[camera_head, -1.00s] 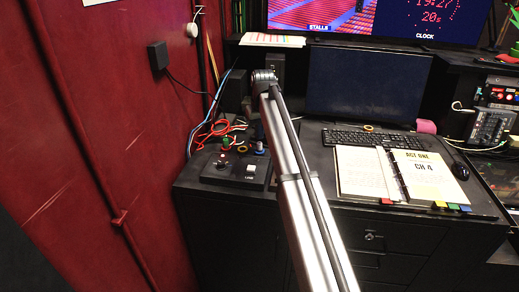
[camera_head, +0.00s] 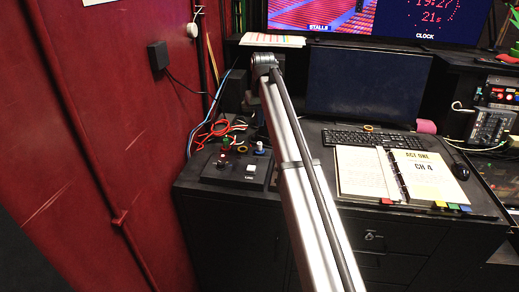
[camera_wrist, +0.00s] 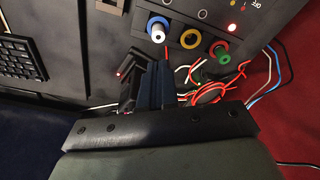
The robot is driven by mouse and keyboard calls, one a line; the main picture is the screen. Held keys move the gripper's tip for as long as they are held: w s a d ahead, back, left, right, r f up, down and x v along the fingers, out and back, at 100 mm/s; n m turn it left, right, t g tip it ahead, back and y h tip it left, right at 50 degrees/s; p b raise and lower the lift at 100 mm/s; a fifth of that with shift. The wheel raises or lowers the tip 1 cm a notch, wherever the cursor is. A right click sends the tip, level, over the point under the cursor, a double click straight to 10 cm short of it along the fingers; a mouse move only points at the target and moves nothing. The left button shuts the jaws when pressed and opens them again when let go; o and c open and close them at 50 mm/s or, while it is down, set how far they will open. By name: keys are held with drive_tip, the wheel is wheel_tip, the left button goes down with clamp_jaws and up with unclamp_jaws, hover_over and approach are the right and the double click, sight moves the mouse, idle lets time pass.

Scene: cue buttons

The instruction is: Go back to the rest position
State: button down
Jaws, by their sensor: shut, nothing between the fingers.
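The cue button box (camera_head: 212,178) sits on the desk at the left, with a white square button (camera_head: 251,168) on its front. Behind it is a blue button with a white top (camera_head: 260,149), also large in the wrist view (camera_wrist: 157,30). There, a yellow-ringed button (camera_wrist: 190,39) and a green button (camera_wrist: 221,55) stand beside it. My gripper (camera_wrist: 152,82) shows dark in the wrist view, fingers together and empty, apart from the buttons. In the head view my arm rises from the bottom to the desk's back, and the fingers are hidden.
Loose red, white and blue cables (camera_wrist: 210,92) lie near the buttons. A monitor (camera_head: 360,85), keyboard (camera_head: 365,140) and open script binder (camera_head: 395,173) are right of my arm. A red wall (camera_head: 110,130) is close on the left.

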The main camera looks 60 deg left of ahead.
idle(0.3)
drive_tip(key=d+f+h, duration=0.1)
drive_tip(key=d+f, duration=0.4)
drive_tip(key=d, duration=0.6)
drive_tip(key=d+f, duration=0.4)
drive_tip(key=d, duration=0.8)
drive_tip(key=d+f+h, duration=0.1)
drive_tip(key=d+f, duration=0.4)
drive_tip(key=d, duration=0.6)
drive_tip(key=w+d+f+m+g+h, duration=0.1)
drive_tip(key=w+d+f+m, duration=0.2)
drive_tip(key=d+f, duration=1.05)
drive_tip(key=w+d+f+m+g, duration=0.1)
drive_tip(key=w+d+f+m, duration=0.25)
drive_tip(key=d+f, duration=1.05)
drive_tip(key=s+d+f+m+g, duration=0.1)
drive_tip(key=s+d+f+m, duration=0.1)
drive_tip(key=s+d+f, duration=0.5)
drive_tip(key=s+d+f+m+g, duration=0.2)
drive_tip(key=d+f, duration=0.7)
drive_tip(key=d, duration=0.1)
drive_tip(key=s+d+f+m+g, duration=0.1)
drive_tip(key=s+d+f+m, duration=0.1)
drive_tip(key=s+d, duration=0.3)
drive_tip(key=s+d+f+m+g+y, duration=0.1)
drive_tip(key=s+d+f, duration=0.4)
drive_tip(key=s, duration=0.7)
drive_tip(key=shift+s+d+f+m, duration=0.2)
drive_tip(key=shift+s+m, duration=0.1)
drive_tip(key=shift+m, duration=0.45)
